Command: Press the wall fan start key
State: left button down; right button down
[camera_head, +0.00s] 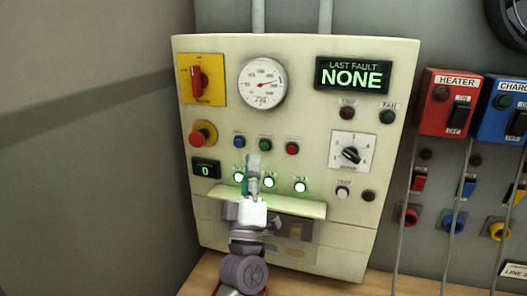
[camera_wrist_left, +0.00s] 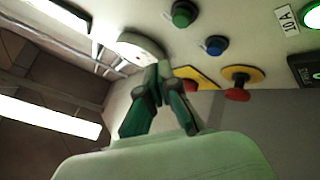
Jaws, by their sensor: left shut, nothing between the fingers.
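A cream control panel (camera_head: 215,222) fills the middle of the head view. On it sit a blue button (camera_head: 239,142), a green button (camera_head: 265,144) and a red button (camera_head: 292,148) in a row; their small labels cannot be read. A dark green round lamp or button (camera_head: 388,117) is at upper right under a "FAN" label. My left gripper (camera_head: 253,158) is shut and empty, its tips just below and between the blue and green buttons. In the left wrist view the shut fingertips (camera_wrist_left: 163,72) appear apart from the green button (camera_wrist_left: 183,14) and blue button (camera_wrist_left: 215,46).
A red emergency knob (camera_head: 198,137), a yellow rotary switch plate (camera_head: 215,78) and a gauge (camera_head: 262,83) are on the panel's left half. A ledge (camera_head: 310,208) juts out below several lit lamps. Red heater box (camera_head: 440,118) and hanging cables are at right.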

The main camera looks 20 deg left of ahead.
aim_at(264, 147)
pick_arm(q)
jog(key=shift+w+b, duration=0.45)
jog(key=shift+w, duration=1.5)
jog(key=shift+w, duration=0.4)
jog(key=shift+w+b, duration=0.3)
jog(key=shift+w, duration=0.15)
dwell(0.5)
jog(key=shift+s, duration=0.15)
jog(key=shift+s+p, duration=0.3)
jog(key=shift+s, duration=0.45)
